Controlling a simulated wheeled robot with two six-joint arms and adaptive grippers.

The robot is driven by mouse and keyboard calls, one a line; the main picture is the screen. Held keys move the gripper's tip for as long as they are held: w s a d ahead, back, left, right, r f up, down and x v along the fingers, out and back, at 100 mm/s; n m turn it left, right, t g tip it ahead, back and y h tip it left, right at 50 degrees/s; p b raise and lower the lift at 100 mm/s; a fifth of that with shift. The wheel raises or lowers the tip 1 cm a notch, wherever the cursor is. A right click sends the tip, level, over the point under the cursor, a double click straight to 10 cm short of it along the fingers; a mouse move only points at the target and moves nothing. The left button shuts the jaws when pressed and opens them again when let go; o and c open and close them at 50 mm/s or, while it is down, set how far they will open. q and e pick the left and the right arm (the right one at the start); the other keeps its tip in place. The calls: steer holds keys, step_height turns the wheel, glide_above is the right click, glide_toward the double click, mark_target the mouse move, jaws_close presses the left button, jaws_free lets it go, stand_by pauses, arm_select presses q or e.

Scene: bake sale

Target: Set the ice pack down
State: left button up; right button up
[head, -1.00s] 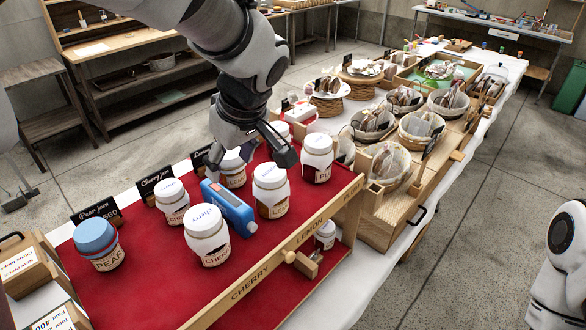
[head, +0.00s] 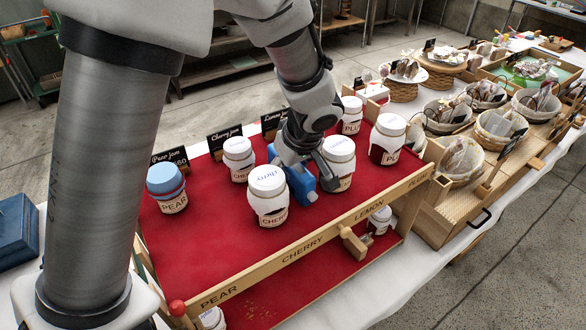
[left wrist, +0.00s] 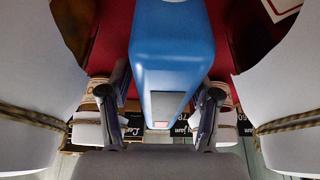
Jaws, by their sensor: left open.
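The blue ice pack (head: 303,188) stands on the red cloth of the jam display, between a cherry jar (head: 268,192) and a white-lidded jar (head: 340,160). My left gripper (head: 304,166) is down at the ice pack, partly hiding it. In the left wrist view the ice pack (left wrist: 172,60) lies between the two fingers of the left gripper (left wrist: 160,112), which are open with a gap on each side. Large white jars crowd both edges of that view. My right gripper is not in view.
A pear jar (head: 166,188) with a blue lid and another cherry jar (head: 238,158) stand to the left. Plum jars (head: 387,138) stand to the right. A wooden front rail (head: 310,243) edges the display. Bare red cloth (head: 215,235) lies at the front left.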

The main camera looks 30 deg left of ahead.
arm_select(q)
steer(key=shift+s+d+r, duration=0.2)
steer(key=c, duration=0.7)
steer(key=shift+d, duration=0.1)
jaws_close()
